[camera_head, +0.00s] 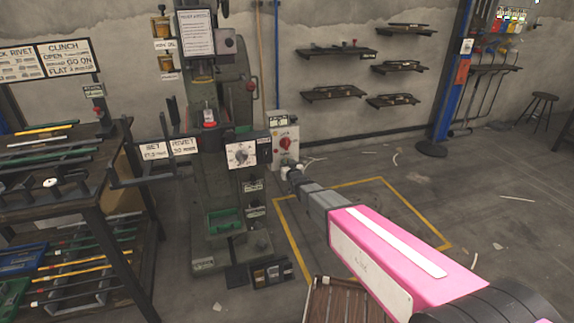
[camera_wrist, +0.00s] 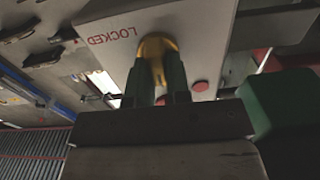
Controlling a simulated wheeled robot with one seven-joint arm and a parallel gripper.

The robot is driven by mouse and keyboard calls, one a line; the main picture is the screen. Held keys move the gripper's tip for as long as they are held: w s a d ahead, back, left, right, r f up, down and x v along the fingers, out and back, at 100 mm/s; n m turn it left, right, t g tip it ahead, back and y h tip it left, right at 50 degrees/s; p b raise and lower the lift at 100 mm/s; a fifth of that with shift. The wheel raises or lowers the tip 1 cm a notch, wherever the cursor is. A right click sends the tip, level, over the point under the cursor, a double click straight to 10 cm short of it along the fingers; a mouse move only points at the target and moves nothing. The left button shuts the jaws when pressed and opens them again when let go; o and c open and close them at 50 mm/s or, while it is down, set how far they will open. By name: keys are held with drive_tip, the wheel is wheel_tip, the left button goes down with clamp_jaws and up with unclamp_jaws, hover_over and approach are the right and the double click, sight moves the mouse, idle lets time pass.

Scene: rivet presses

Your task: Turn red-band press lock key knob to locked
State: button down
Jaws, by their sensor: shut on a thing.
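A light grey control box (camera_head: 284,134) is mounted on the right side of the green press (camera_head: 215,130). It carries a red switch (camera_head: 285,143). My gripper (camera_head: 290,167) is at the lower part of this box, and the knob there is hidden behind it. In the wrist view, my gripper's dark green fingers (camera_wrist: 159,82) are closed on a yellow-gold key knob (camera_wrist: 155,47). The red word LOCKED (camera_wrist: 112,36) is printed on the plate, left of the knob in that view. The knob's pointing direction is hard to tell.
A rack of coloured rods (camera_head: 60,190) stands left of the press. A white dial box (camera_head: 240,155) and sign plates (camera_head: 168,149) stick out at the press front. The floor inside the yellow outline (camera_head: 395,190) is open. Wall shelves (camera_head: 333,92) hang behind.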

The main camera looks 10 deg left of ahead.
drive_tip(key=m, duration=0.4)
drive_tip(key=shift+w+d+m, duration=0.1)
drive_tip(key=shift+d+m, duration=0.05)
drive_tip(key=shift+m, duration=0.25)
drive_tip(key=shift+w+d+f+m, duration=0.1)
drive_tip(key=shift+f+m, duration=0.05)
drive_tip(key=shift+m, duration=2)
drive_tip(key=shift+d+f+m, duration=0.1)
drive_tip(key=shift+f+m, duration=0.1)
drive_tip(key=shift+m, duration=1.9)
drive_tip(key=shift+w+d+f+m, duration=0.1)
drive_tip(key=shift+f+m, duration=0.05)
drive_tip(key=shift+m, duration=2)
drive_tip(key=shift+s+m, duration=0.1)
drive_tip(key=shift+m, duration=0.2)
drive_tip(key=c, duration=1.1)
unclamp_jaws()
